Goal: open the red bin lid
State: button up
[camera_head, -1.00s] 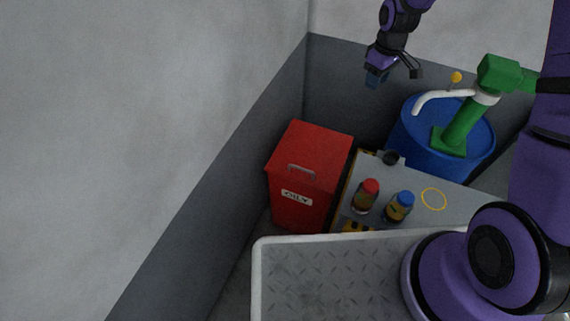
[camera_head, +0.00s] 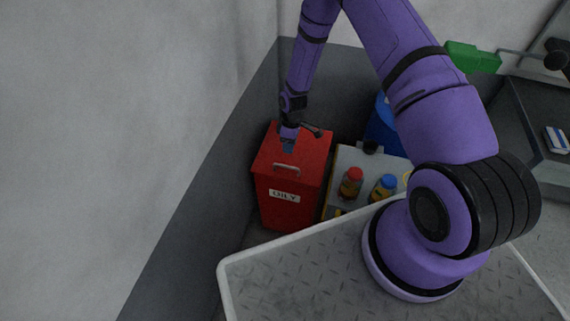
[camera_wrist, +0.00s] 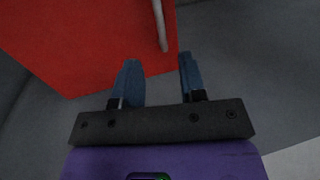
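The red bin (camera_head: 290,200) stands against the grey wall in the head view, with its lid (camera_head: 265,155) down. A grey bar handle (camera_head: 286,168) sits near the lid's front edge, above a white label (camera_head: 284,196). My gripper (camera_head: 288,148) points down over the lid, just behind the handle in that view. In the wrist view, my gripper (camera_wrist: 160,78) has its two blue fingers apart with nothing between the tips. The handle (camera_wrist: 160,25) shows ahead of the fingertips, roughly in line with the gap. The red surface (camera_wrist: 85,45) fills the upper left. I cannot tell whether any finger touches it.
A grey bench (camera_head: 350,158) beside the bin holds a red-capped bottle (camera_head: 351,184) and a blue-capped bottle (camera_head: 383,188). A blue drum (camera_head: 382,128) stands behind, partly hidden by my arm. The wall is close on the bin's left.

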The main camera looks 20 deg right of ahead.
send_over(288, 163)
jog(key=s+a, duration=0.2)
jog(key=s, duration=0.2)
jog(key=f, duration=0.9)
jog(key=shift+d+f, duration=0.1)
jog(key=shift+d, duration=0.15)
grip_shut()
